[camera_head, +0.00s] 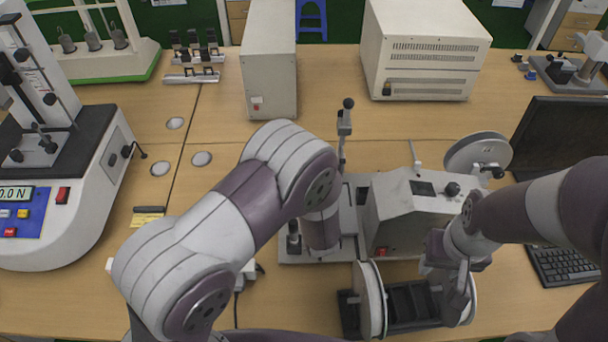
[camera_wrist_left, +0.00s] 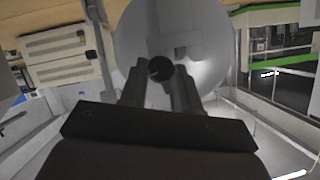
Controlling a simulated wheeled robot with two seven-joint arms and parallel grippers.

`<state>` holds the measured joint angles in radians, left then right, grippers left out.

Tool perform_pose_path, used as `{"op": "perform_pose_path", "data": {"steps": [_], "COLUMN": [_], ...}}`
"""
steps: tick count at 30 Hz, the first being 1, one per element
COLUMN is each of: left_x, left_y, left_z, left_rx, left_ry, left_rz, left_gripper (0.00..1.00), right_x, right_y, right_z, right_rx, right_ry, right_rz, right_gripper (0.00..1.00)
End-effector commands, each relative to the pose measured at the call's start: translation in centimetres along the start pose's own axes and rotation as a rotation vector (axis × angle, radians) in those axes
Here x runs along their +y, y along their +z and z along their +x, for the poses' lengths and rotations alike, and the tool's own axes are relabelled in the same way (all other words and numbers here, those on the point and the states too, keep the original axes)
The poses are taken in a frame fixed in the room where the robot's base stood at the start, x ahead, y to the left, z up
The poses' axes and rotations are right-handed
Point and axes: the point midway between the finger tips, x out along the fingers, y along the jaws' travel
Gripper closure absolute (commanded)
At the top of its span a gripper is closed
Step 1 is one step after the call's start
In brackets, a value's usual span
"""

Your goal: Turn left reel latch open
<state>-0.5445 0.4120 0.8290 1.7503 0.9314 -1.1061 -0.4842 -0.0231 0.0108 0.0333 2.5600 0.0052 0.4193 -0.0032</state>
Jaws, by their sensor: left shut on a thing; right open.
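In the left wrist view my left gripper (camera_wrist_left: 158,84) is shut on a dark round latch knob (camera_wrist_left: 160,68). The knob stands in front of a large pale grey reel disc (camera_wrist_left: 140,35). In the head view my left arm comes down in the middle, and its gripper and the latch are hidden. A reel with a white flange (camera_head: 370,298) sits on a dark rack at the front. My right gripper (camera_head: 456,292) is open and points down beside the rack's right flange (camera_head: 468,302). I cannot tell whether it touches it.
A beige machine (camera_head: 405,215) with a red switch stands behind the rack, and another reel disc (camera_head: 478,150) is at its right. A monitor (camera_head: 565,125) and keyboard (camera_head: 560,265) are at the right. A tester (camera_head: 85,185) is at the left. The table's middle left is mostly clear.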

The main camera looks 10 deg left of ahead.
Motion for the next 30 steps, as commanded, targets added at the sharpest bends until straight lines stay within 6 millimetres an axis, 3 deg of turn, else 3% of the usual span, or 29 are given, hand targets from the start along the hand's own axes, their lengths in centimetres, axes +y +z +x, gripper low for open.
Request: {"op": "perform_pose_path", "data": {"steps": [12,30], "left_x": [0.3,0.4], "left_y": [-0.1,-0.1], "left_z": [0.0,0.0], "left_rx": [0.003,0.004], "left_ry": [-0.085,-0.105], "left_rz": [0.207,0.254], "left_gripper": [0.99,0.99], "right_x": [0.0,0.0], "right_y": [-0.2,-0.2], "right_z": [-1.5,-1.7], "right_rx": [0.000,0.000], "right_ry": [0.000,0.000], "right_rz": [0.000,0.000], "right_gripper": [0.57,0.57]}}
